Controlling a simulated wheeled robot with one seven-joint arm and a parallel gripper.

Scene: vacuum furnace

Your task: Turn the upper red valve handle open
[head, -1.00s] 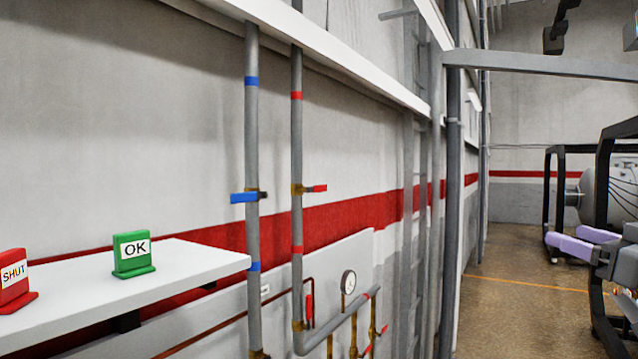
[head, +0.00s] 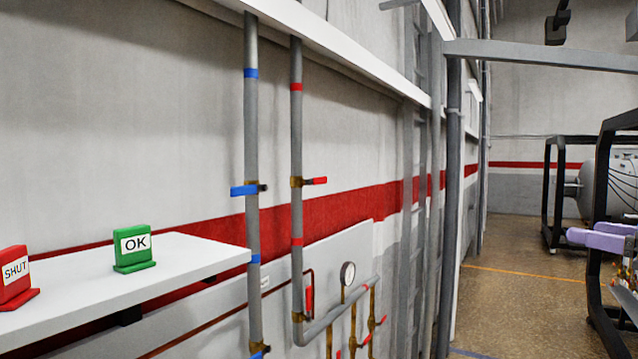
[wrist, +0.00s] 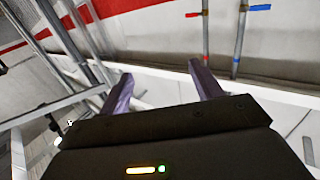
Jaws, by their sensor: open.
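The upper red valve handle (head: 319,181) sticks out sideways to the right from a brass fitting on the grey pipe with red bands (head: 296,120). It also shows in the wrist view (wrist: 193,14), near the top edge. My gripper (wrist: 158,78) is open and empty in the wrist view, its two purple fingers spread wide. The handle lies beyond the fingertips, well apart from them. In the head view the purple fingers (head: 597,240) show at the right edge, far to the right of the valve.
A blue valve handle (head: 244,190) is on the pipe just left. Lower down are another red handle (head: 309,299), a gauge (head: 348,274) and several small pipes. A white shelf (head: 195,262) holds a green OK sign (head: 134,248) and a red SHUT sign (head: 15,277). Open floor (head: 510,300) lies right.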

